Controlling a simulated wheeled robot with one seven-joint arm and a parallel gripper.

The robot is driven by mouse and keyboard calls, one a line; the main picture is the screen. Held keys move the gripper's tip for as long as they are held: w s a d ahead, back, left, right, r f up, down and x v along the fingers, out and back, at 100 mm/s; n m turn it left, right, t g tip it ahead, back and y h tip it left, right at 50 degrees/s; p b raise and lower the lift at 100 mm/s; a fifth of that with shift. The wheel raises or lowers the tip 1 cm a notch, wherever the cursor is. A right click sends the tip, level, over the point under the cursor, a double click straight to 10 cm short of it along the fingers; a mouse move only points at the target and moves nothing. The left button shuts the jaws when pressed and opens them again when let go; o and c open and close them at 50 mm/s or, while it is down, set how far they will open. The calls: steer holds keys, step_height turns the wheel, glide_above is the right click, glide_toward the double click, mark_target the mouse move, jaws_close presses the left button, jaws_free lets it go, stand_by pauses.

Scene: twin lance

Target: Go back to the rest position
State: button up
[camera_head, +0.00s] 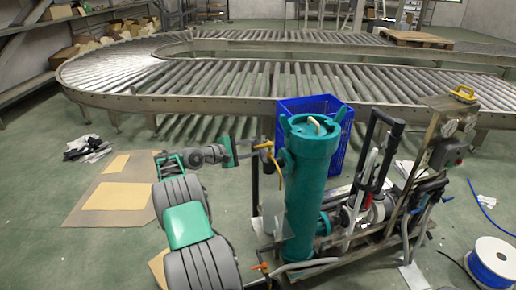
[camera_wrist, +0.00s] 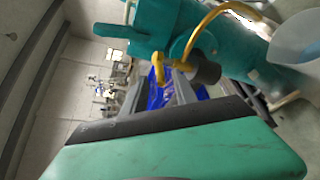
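My arm reaches out from the bottom of the head view, and my gripper (camera_head: 250,149) is at its far end, left of the teal cylinder (camera_head: 308,195). The gripper is close to a yellow-handled valve (camera_head: 263,146) on the cylinder's left side; I cannot tell whether they touch. The wrist view shows the yellow pipe and valve (camera_wrist: 176,64) near, against the teal body (camera_wrist: 160,30). A green part with a dark edge, likely of my gripper, fills the bottom of that view.
The cylinder stands on a metal cart (camera_head: 345,250) with hoses and posts. A blue crate (camera_head: 340,135) is behind it. A roller conveyor (camera_head: 200,103) curves across the back. Cardboard (camera_head: 95,215) lies left; a blue hose reel (camera_head: 492,264) is at right.

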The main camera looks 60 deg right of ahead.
steer(key=v, duration=0.4)
